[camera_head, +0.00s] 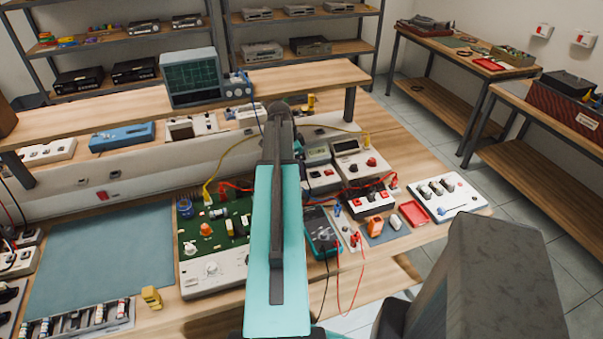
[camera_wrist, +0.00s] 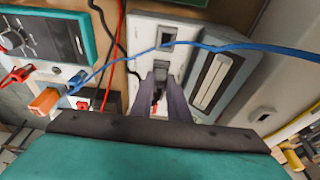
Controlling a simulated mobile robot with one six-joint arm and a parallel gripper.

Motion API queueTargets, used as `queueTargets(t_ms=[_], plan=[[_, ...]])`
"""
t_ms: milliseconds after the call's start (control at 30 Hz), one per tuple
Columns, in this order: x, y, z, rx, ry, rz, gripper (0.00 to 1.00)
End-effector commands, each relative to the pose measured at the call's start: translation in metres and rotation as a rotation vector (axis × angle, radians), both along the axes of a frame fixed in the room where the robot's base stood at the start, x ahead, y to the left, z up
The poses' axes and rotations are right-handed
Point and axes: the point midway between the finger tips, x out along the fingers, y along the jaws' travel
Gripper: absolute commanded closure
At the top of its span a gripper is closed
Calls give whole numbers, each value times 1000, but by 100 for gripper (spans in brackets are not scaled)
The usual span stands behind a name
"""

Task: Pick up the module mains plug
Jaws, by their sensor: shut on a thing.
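In the wrist view my gripper (camera_wrist: 161,79) points at a pale panel (camera_wrist: 144,30) with dark square openings. Its two dark fingers are close together, shut on a small dark piece that shows only as a sliver between them. I take this for the module mains plug, but its shape is mostly hidden by the fingers. I cannot tell whether it still touches the panel. In the head view my teal and dark arm reaches over the bench, and the gripper is hidden behind it.
In the wrist view a blue cable (camera_wrist: 243,47) crosses above the fingers, with a red cable (camera_wrist: 113,50) at left. A teal-framed meter (camera_wrist: 40,35) and an orange block (camera_wrist: 45,101) are at left. In the head view a green board (camera_head: 205,240) and blue mat (camera_head: 105,260) lie left.

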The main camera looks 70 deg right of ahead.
Motion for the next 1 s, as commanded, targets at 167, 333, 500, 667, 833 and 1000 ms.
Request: queueTargets(t_ms=[167, 333, 500, 667, 833, 1000], plan=[[0, 0, 0, -1, -1, 0, 100], [0, 0, 4, -1, -1, 0, 100], [1, -1, 13, -2, 0, 1, 100], [1, -1, 24, -2, 0, 1, 100], [0, 7, 34, 0, 0, 1, 100], [2, 26, 36, -1, -1, 2, 100]])
